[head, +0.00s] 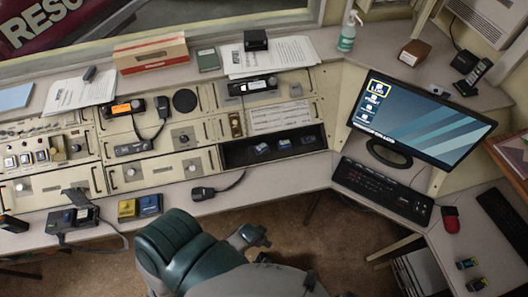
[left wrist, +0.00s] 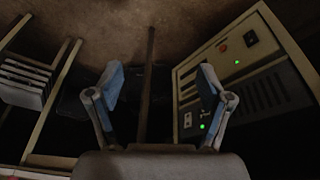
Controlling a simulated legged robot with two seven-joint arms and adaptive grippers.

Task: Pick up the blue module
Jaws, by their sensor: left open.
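A small blue module (head: 149,204) sits on the near edge of the desk at the left of the head view, beside a similar yellow module (head: 127,209). Several small dark bluish blocks (head: 262,149) lie in an open black bay (head: 232,154) in the console. My left gripper (left wrist: 160,80) shows in the left wrist view with its two blue-padded fingers apart and nothing between them. It faces the dim floor area, away from the blue module. My right gripper is not seen.
A handset (head: 203,193) and a corded device (head: 75,218) flank the modules. A monitor (head: 420,118) and keyboard (head: 383,189) are at right. A cabinet with green lights (left wrist: 245,75) shows in the left wrist view.

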